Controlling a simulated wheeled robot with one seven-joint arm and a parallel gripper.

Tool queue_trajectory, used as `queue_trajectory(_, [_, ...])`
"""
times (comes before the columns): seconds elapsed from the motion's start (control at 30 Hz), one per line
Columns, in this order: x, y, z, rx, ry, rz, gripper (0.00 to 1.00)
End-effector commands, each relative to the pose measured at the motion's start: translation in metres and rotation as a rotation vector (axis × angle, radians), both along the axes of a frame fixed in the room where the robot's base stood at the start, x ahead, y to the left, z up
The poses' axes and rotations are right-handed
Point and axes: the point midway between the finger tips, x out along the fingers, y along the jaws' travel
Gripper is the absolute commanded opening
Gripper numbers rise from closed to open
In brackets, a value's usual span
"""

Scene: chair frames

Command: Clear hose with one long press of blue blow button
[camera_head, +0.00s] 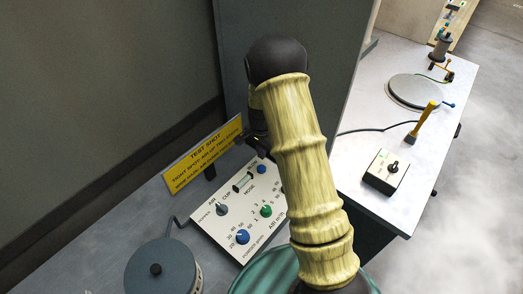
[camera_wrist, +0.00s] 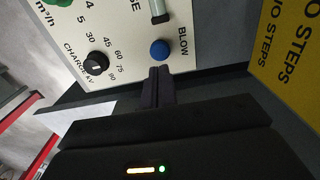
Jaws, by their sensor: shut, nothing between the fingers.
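The blue blow button (camera_wrist: 160,50) sits on a pale control panel (camera_wrist: 120,75), beside the printed word BLOW. The button also shows in the head view (camera_head: 262,169), at the panel's upper right edge beside my arm. My gripper (camera_wrist: 158,72) is shut and empty, with its dark fingertips just below the button in the wrist view. I cannot tell whether the tips touch the button or hover in front of it. In the head view my arm hides most of the gripper. No hose can be made out for certain.
Other knobs, including a lower blue knob (camera_head: 242,237) and a green knob (camera_head: 266,211), are on the same panel. A yellow TEST SHOT sign (camera_head: 203,155) stands behind it. A round grey-blue lidded container (camera_head: 150,270) is at front left. A second bench (camera_head: 400,205) is at right.

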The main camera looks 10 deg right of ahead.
Motion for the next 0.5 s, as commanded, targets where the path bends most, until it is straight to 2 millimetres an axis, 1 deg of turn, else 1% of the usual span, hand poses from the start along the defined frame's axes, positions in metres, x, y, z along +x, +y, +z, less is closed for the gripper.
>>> queue_trajectory(0.03, [0.000,0.000,-0.012,-0.001,0.001,0.000,0.00])
queue_trajectory(0.2, [0.000,0.000,-0.032,0.000,0.000,0.000,0.00])
queue_trajectory(0.4, [0.000,0.000,-0.049,0.000,0.000,0.001,0.00])
queue_trajectory(0.5, [0.000,0.000,-0.053,0.000,0.000,0.001,0.00])
